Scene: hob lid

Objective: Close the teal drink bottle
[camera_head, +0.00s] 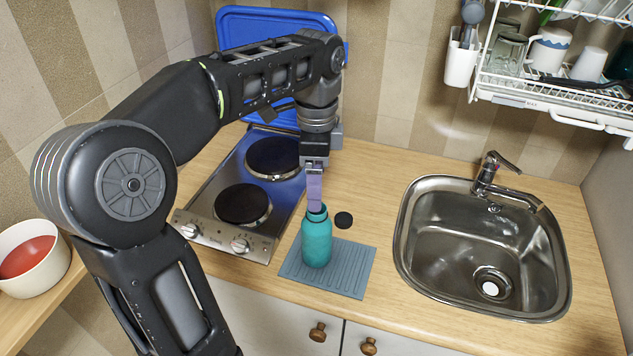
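The teal drink bottle (316,243) stands upright on the grey-blue ribbed mat. No cap shows on its neck. A small round black cap (343,219) appears just right of the bottle, seemingly lying on the counter behind the mat. My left gripper (315,207) points straight down at the bottle's mouth, its fingertips overlapping the rim in the view. I cannot tell whether they touch it. The fingers are seen edge-on, so their gap is hidden. My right gripper is not in view.
A two-plate hob (215,236) lies left of the bottle, its blue lid (240,28) raised behind. The sink (410,235) and tap (490,185) are right. The mat (345,280) is near the front edge. A dish rack (520,98) hangs upper right; a white bowl (50,275) stands far left.

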